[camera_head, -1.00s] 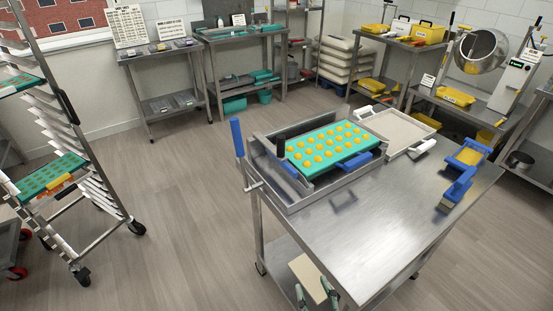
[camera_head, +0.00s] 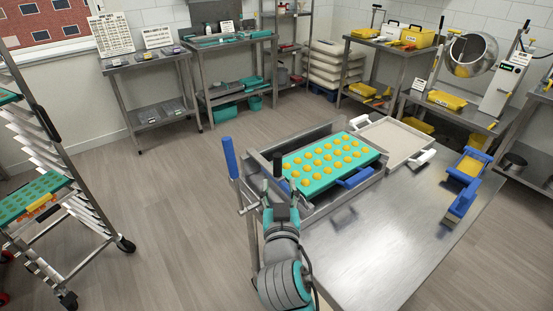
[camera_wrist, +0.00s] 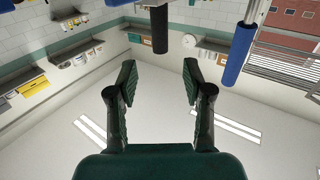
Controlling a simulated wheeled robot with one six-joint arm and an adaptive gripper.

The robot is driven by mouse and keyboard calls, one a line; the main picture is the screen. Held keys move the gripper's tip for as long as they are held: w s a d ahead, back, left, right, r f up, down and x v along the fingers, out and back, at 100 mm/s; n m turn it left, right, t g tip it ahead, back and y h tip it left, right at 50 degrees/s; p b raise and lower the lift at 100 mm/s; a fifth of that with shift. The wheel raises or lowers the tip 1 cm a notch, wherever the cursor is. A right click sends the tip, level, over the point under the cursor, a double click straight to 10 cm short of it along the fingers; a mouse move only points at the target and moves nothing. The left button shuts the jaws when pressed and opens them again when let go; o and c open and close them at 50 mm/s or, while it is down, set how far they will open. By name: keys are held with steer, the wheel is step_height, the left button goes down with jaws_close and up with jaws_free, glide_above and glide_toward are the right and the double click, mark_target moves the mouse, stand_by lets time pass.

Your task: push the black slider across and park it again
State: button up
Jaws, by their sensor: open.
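The black slider's upright handle (camera_head: 277,163) stands at the left end of the depositor frame (camera_head: 318,207), beside the teal mould (camera_head: 330,163) of yellow gummies. My gripper (camera_head: 281,190) is low at the frame's near left corner, just below the handle in the picture. In the wrist view, which looks upside down, my gripper (camera_wrist: 160,68) has its two fingers wide apart with nothing between them. The black handle (camera_wrist: 160,30) shows beyond the fingertips, roughly centred between them and apart from them. The slider's base is mostly hidden.
A blue lever (camera_head: 229,158) stands upright left of the frame; it also shows in the wrist view (camera_wrist: 237,55). A pale tray (camera_head: 395,141) lies behind the mould. Blue-handled tools (camera_head: 461,203) lie at the table's right. The table's front is clear.

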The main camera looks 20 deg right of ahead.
mark_target(278, 164)
steer(key=x, duration=1)
steer(key=shift+w+f, duration=0.1)
steer(key=shift+w, duration=0.15)
jaws_close()
